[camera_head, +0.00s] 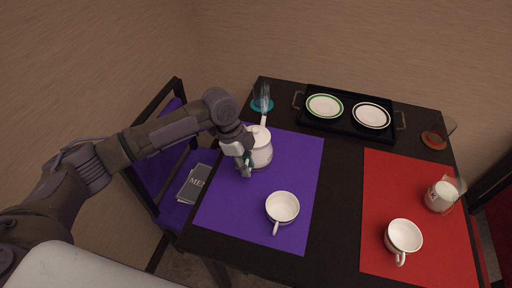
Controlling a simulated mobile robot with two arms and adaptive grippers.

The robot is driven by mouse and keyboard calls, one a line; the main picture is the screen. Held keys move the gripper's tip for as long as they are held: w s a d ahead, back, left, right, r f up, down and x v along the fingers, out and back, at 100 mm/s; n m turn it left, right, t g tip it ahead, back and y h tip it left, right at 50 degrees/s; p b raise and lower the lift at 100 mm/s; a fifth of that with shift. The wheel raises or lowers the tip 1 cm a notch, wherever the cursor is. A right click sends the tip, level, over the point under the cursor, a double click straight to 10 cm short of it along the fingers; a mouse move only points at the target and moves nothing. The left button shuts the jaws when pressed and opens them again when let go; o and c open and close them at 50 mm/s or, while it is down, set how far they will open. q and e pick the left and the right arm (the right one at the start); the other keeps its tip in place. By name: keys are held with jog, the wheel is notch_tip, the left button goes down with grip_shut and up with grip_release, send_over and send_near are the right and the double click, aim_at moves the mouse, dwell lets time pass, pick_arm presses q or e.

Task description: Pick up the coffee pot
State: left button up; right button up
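The white coffee pot (262,151) stands upright at the far left of the table, at the upper edge of the purple mat (300,180). A light narrow part, its spout or handle, points away at its back. My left gripper (245,166) is at the pot's left side, pointing down, and hides that side. The fingers are small and dark here, so I cannot tell whether they are open or shut, or touch the pot. My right gripper is not in view.
A white cup (282,207) stands on the purple mat. Another cup (403,236) and a white jug (442,195) stand on the red mat (385,200). A black tray (345,124) with two plates lies behind. A glass (262,97) stands behind the pot.

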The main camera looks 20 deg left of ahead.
pick_arm(q)
jog(key=shift+x, duration=1.4)
grip_shut()
jog(key=shift+r, duration=0.1)
